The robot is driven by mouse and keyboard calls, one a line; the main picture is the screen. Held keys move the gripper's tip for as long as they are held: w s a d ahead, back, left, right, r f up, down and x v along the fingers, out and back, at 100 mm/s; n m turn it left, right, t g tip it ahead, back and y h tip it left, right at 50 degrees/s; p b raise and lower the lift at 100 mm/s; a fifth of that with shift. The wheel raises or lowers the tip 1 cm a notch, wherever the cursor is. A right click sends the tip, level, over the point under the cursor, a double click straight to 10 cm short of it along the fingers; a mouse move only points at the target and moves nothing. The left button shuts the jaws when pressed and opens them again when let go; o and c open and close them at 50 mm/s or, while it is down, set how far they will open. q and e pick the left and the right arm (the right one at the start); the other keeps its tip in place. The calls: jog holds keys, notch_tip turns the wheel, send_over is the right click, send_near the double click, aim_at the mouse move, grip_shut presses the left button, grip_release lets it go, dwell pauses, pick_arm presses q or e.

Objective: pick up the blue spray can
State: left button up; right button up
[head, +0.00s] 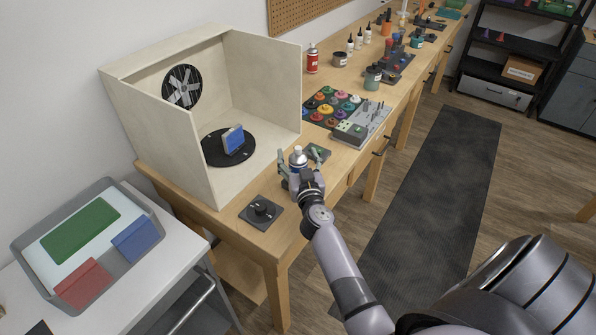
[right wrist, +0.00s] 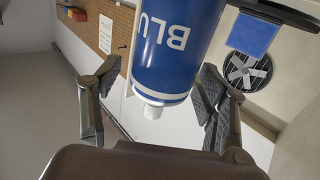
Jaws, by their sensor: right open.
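The blue spray can (right wrist: 178,50) fills the upper middle of the right wrist view, with white letters reading "BLU" upside down and a white nozzle. In the head view its pale top (head: 298,156) shows near the front edge of the workbench, with most of its body hidden by my gripper. My right gripper (head: 301,165) is open at the can. In the right wrist view (right wrist: 155,88) its fingers stand apart on either side of the can, with visible gaps. My left gripper is not in view.
A wooden spray booth (head: 165,130) with a fan and a blue panel on a black turntable stands left. A black knob plate (head: 261,212) lies in front of it. Paint pots (head: 331,106), a grey tray of pegs (head: 362,124) and a red can (head: 312,59) stand farther along the bench.

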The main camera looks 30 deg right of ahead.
jog(key=shift+s, duration=0.1)
jog(key=shift+c, duration=0.8)
jog(key=shift+r, duration=0.1)
grip_shut()
